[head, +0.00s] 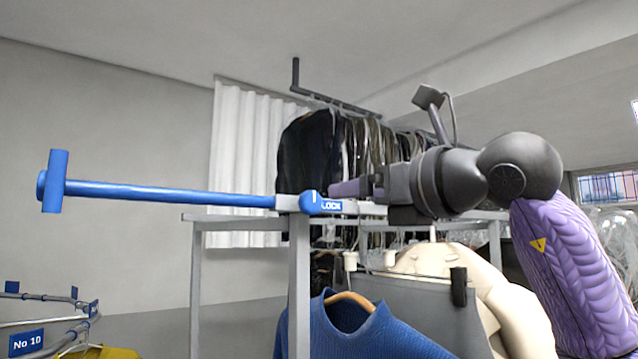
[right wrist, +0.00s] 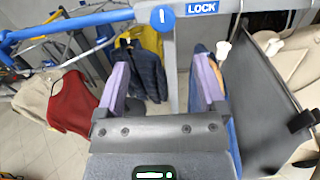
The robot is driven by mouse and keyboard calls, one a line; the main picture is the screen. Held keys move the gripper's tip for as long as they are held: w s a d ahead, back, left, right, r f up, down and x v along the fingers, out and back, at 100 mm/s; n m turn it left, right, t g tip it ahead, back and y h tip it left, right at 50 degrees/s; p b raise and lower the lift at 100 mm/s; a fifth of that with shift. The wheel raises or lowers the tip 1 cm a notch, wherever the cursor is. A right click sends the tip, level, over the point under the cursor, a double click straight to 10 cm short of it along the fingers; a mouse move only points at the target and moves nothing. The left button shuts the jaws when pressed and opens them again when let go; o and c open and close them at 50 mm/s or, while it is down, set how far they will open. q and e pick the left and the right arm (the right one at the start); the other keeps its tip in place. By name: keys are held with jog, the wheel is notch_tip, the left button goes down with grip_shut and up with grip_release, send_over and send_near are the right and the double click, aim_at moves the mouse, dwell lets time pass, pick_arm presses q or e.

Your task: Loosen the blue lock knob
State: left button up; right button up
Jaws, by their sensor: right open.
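The blue lock knob (head: 307,202) is a round knob with a white line on it, on the grey rail at the top of a grey post. A blue LOCK label (head: 332,207) sits just right of it. In the right wrist view the knob (right wrist: 162,18) is at the top centre, beyond the fingertips, with the label (right wrist: 202,8) beside it. My right gripper (head: 333,190) reaches in from the right, its purple fingers close to the knob. In the right wrist view the gripper (right wrist: 162,75) is open, with nothing between its fingers. My left gripper is not seen.
A blue bar (head: 170,193) with a blue crosspiece runs left from the knob. A blue sweater (head: 350,330) and a cream coat (head: 500,285) hang below my right arm. Bagged clothes (head: 375,150) hang behind. A rail marked No 10 (head: 27,342) stands at lower left.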

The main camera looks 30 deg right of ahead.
aim_at(314, 200)
jog(key=w+p, duration=0.1)
jog(key=w, duration=0.2)
jog(key=w+p, duration=0.1)
jog(key=w, duration=0.2)
jog(key=w+p, duration=0.2)
jog(key=w, duration=0.1)
jog(key=shift+w+a+r, duration=0.15)
jog(key=shift+a+r, duration=0.05)
jog(key=shift+a, duration=0.05)
jog(key=shift+w+f, duration=0.15)
jog(key=shift+w, duration=0.2)
jog(key=shift+c, duration=0.3)
grip_shut()
